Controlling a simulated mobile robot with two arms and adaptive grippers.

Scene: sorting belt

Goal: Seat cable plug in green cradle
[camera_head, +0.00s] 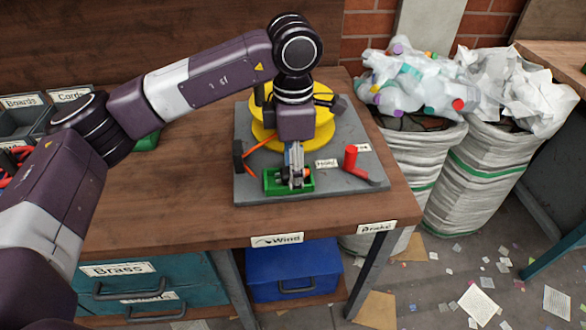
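The green cradle (274,186) is a small open block near the front of a grey board (340,187) on the wooden table. My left gripper (294,180) points down right over the cradle, its fingertips at or inside it. The cable plug is not clearly visible; the fingers hide most of the cradle's inside, and I cannot tell whether they are shut on it. An orange cable (263,142) runs by the yellow reel (261,105) behind the gripper. My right gripper is out of view.
A black post (238,156) stands at the board's left edge. Grey bins (20,122) are at the far left. Full sacks (412,160) stand beyond the table's right edge. The table front is clear.

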